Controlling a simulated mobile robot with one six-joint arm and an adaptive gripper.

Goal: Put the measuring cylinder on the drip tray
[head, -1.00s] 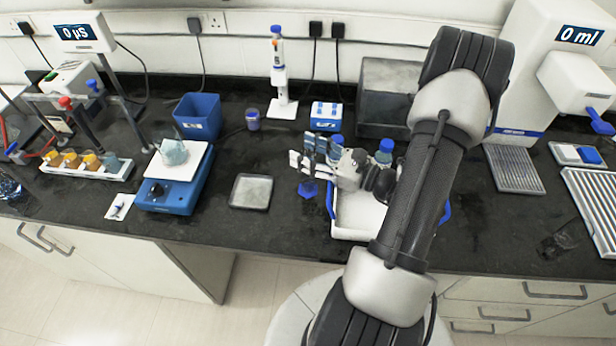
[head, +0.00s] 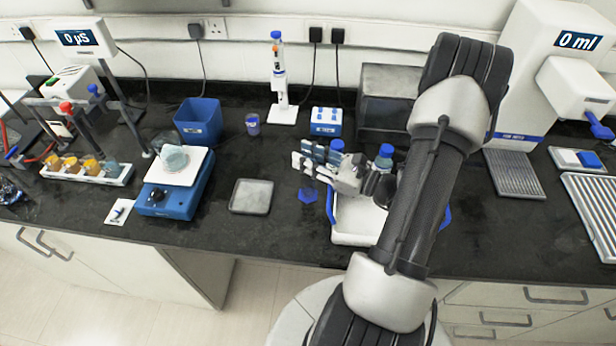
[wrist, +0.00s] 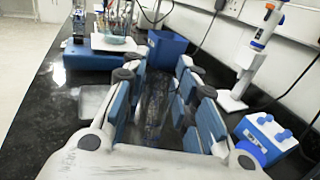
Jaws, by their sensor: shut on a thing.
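The measuring cylinder (head: 308,195) is clear, with a blue six-sided foot. The foot shows below my gripper in the head view and seems to stand on the black bench. My gripper (head: 306,160) points left and is shut on the cylinder's body, which is hard to make out in the head view. In the wrist view the clear cylinder (wrist: 155,108) shows faintly between the blue finger pads (wrist: 157,100). The drip tray (head: 515,173) is a grey ribbed plate at the right, below the white dispenser, and looks empty.
A white tray with blue handles (head: 352,222) and blue-capped bottles (head: 384,158) stand close by my gripper. A grey square dish (head: 252,196) and blue balance (head: 170,195) lie left. A pipette stand (head: 282,113) and blue-white block (head: 326,121) stand behind. Bench before the drip tray is fairly clear.

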